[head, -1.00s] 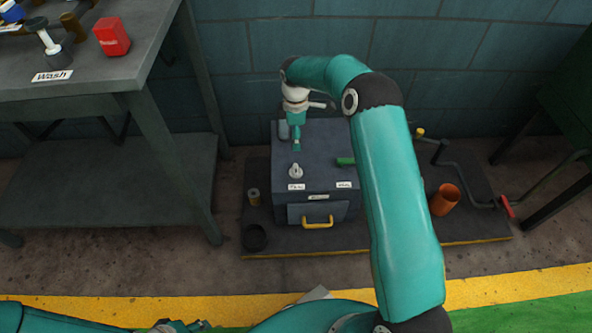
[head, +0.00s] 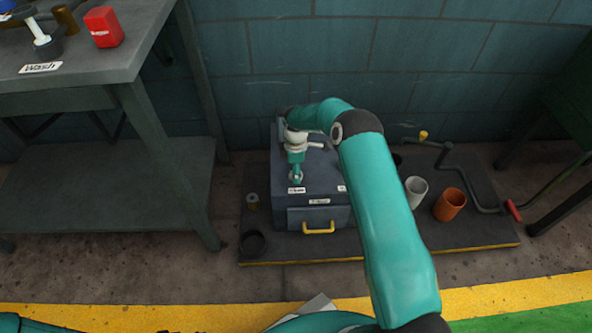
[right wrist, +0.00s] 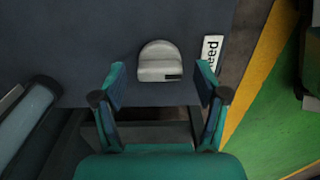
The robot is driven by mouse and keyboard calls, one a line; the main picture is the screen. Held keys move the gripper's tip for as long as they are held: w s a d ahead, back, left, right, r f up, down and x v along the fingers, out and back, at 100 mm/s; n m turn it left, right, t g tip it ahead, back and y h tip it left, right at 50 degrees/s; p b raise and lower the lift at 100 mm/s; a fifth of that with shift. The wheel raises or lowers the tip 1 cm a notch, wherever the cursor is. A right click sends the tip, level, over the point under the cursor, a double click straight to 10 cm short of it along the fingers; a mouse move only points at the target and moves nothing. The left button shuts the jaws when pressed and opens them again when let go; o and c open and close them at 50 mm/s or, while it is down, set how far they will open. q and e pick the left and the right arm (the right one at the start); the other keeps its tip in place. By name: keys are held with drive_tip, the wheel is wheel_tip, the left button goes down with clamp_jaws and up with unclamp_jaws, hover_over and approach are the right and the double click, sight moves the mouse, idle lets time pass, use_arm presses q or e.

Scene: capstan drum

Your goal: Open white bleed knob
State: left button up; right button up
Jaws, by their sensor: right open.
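The white bleed knob (right wrist: 160,62) is a pale, round-topped knob with a small dark mark, on the dark blue-grey cabinet (head: 322,170). A label ending in "eed" (right wrist: 210,55) lies beside it in the right wrist view. My right gripper (right wrist: 162,88) is open, its two fingers spread to either side of the knob's near edge, with nothing between the tips. In the head view my right gripper (head: 296,175) is over the knob and mostly hides it. I cannot tell whether a finger touches it. My left gripper is out of view; only part of that arm shows.
The cabinet has a drawer with a yellow handle (head: 318,228). A grey cup (head: 416,190), an orange cup (head: 450,205) and a red-handled crank (head: 514,211) are to the right. A dark ring (head: 253,243) is at front left. A workbench (head: 85,80) stands at left.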

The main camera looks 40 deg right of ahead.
drive_tip(key=shift+c, duration=0.3)
drive_tip(key=c, duration=1.1)
drive_tip(key=shift+m, duration=0.4)
drive_tip(key=m+b, duration=0.1)
drive_tip(key=m, duration=0.2)
drive_tip(key=shift+w, duration=0.1)
drive_tip(key=m+b, duration=0.1)
drive_tip(key=m, duration=0.8)
drive_tip(key=shift+m, duration=0.3)
drive_tip(key=m, duration=0.4)
drive_tip(key=shift+r+m+b, duration=0.1)
drive_tip(key=shift+m+b, duration=0.2)
drive_tip(key=shift+b, duration=0.05)
